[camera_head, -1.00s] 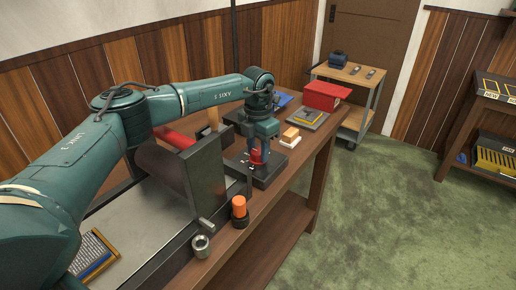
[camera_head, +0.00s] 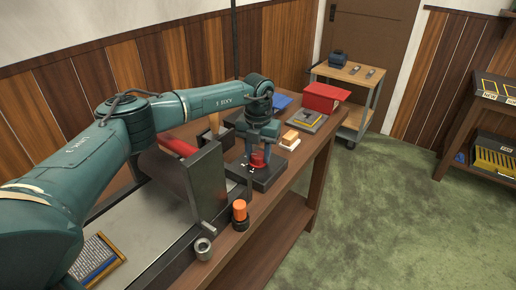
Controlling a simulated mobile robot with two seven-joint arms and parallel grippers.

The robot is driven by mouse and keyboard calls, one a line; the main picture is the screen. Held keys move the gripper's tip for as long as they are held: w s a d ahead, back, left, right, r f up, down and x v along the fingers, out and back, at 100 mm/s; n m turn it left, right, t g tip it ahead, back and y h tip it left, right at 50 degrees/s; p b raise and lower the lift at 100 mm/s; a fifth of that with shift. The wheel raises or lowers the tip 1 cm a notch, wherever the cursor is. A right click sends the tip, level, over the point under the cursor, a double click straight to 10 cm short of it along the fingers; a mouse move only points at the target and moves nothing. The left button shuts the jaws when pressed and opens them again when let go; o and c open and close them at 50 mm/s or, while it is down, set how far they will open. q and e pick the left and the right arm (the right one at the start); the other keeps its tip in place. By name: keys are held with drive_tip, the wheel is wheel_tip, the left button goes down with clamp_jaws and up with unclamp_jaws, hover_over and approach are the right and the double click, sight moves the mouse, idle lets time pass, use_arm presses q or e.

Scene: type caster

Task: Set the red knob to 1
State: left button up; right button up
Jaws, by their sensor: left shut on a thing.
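The red knob (camera_head: 257,160) sits on a dark base plate (camera_head: 270,179) on the wooden workbench. My left gripper (camera_head: 256,154) points down over the knob and is shut on it. The fingers partly cover the knob, and a small white mark shows on the plate beside it. The numbers around the knob are too small to read. My right gripper is not in the view.
A dark upright metal plate (camera_head: 206,186) of the machine stands just left of the knob.

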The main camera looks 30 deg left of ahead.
use_arm(q)
drive_tip(key=shift+r+n+p, duration=0.2)
drive_tip(key=shift+n+p, duration=0.25)
drive_tip(key=shift+n, duration=0.55)
drive_tip(key=shift+n+p, duration=0.45)
drive_tip(key=shift+n, duration=0.45)
drive_tip(key=shift+n+p, duration=0.5)
drive_tip(key=shift+n, duration=0.5)
drive_tip(key=n+p, duration=0.1)
drive_tip(key=n, duration=0.1)
drive_tip(key=shift+n, duration=0.3)
drive_tip(key=n+p, duration=0.2)
drive_tip(key=shift+n, duration=0.3)
drive_tip(key=n+p, duration=0.1)
drive_tip(key=n, duration=0.1)
drive_tip(key=shift+n, duration=0.3)
drive_tip(key=shift+w+n+p, duration=0.1)
drive_tip(key=shift+n+p, duration=0.3)
drive_tip(key=shift+p, duration=0.05)
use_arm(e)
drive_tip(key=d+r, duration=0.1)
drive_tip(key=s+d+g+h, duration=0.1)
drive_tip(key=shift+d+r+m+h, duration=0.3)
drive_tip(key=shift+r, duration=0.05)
use_arm(q)
drive_tip(key=shift+a+f, duration=0.1)
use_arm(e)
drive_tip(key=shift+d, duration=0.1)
use_arm(q)
drive_tip(key=o, duration=1)
